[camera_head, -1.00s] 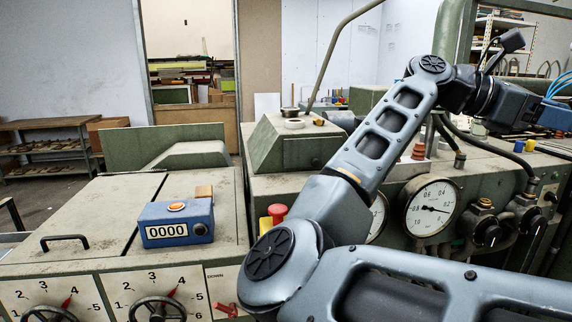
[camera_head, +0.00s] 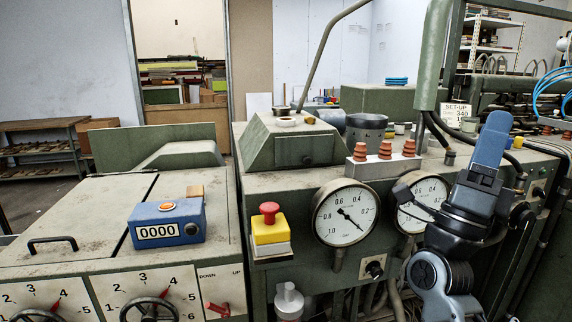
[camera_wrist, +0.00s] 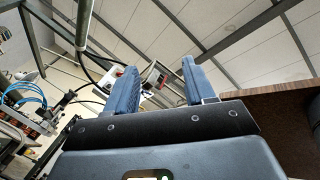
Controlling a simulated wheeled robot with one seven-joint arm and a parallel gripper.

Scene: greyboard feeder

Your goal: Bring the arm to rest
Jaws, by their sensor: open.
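My gripper (camera_head: 493,135) is at the right in the head view, with its blue fingers pointing up in front of the machine. It also shows in the wrist view (camera_wrist: 158,85), where its two blue fingers stand apart with nothing between them. My folded arm below it is partly cut off by the bottom edge of the head view.
The green machine carries a blue counter box (camera_head: 168,222), a red-and-yellow stop button (camera_head: 270,230), two gauges (camera_head: 345,212) and several orange-brown insulators (camera_head: 385,150). A green post (camera_head: 432,55) rises behind my gripper. A wooden bench (camera_head: 40,148) stands at the far left.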

